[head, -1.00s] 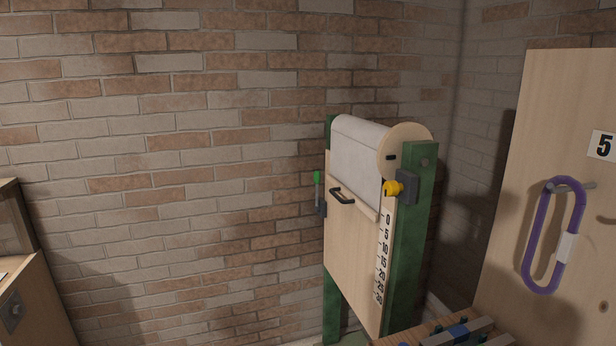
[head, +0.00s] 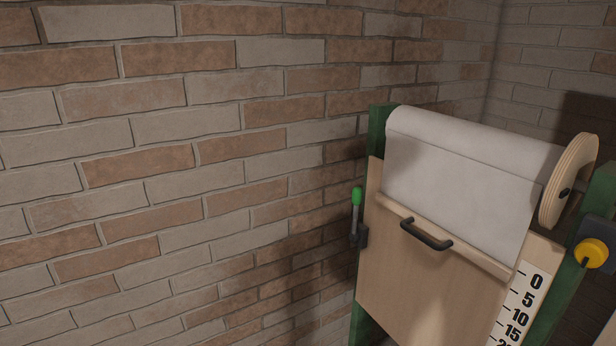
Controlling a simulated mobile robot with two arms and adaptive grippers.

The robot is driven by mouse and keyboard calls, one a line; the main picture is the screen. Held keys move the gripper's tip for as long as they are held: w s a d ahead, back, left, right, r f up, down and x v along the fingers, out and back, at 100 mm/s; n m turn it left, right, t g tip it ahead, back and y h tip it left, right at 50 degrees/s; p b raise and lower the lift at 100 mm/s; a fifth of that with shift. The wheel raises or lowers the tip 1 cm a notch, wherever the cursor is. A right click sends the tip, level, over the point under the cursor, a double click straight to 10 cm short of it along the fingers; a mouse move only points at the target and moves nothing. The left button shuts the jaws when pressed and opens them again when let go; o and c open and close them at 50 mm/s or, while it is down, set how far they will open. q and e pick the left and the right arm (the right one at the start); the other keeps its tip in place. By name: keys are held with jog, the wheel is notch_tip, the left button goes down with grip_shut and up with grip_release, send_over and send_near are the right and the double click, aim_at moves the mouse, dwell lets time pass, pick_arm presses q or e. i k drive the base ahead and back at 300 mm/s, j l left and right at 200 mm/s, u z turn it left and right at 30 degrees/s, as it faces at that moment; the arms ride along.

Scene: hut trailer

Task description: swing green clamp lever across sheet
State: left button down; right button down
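The green-tipped clamp lever (head: 356,212) stands upright at the left side of the wooden board, on a dark bracket (head: 361,237) by the left green post. The white sheet (head: 460,185) hangs from a roll at the top of the stand, and its lower edge lies near a wooden bar (head: 440,232). A black handle (head: 426,236) sits on the front, below the sheet. Neither of my grippers shows in the head view.
A round wooden end disc (head: 568,180) caps the roll on the right. A yellow knob (head: 591,252) is on the right green post. A number scale (head: 522,305) runs down the board's right side. A brick wall (head: 180,170) fills the left and back.

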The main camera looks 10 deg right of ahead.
aim_at(356, 199)
jog(key=i+j, duration=0.9)
